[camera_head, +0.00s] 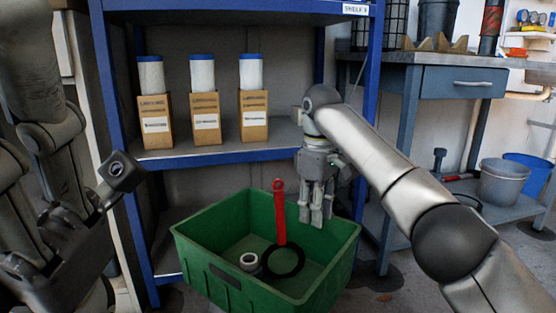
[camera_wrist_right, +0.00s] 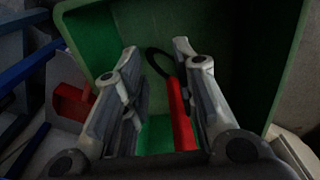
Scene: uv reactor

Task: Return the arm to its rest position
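My right arm comes in from the right, with its gripper (camera_head: 316,218) pointing down at the right inner side of a green crate (camera_head: 210,272). The gripper's fingers are apart with nothing held between them in the right wrist view (camera_wrist_right: 155,52). A red-handled tool (camera_head: 279,215) with a black ring (camera_head: 285,262) is in the crate, left of the gripper in the head view. Its red handle also shows beyond the fingers in the wrist view (camera_wrist_right: 178,115). My left arm is at the far left edge; its fingers are too dark to make out (camera_head: 75,225).
A pale ring-shaped part (camera_head: 249,261) lies in the crate. A blue shelf (camera_head: 215,158) behind holds three cardboard boxes (camera_head: 205,118) with white, blue-capped cylinders (camera_head: 202,72). A workbench (camera_head: 465,82) stands at right, with a grey bucket (camera_head: 503,182) on its lower shelf.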

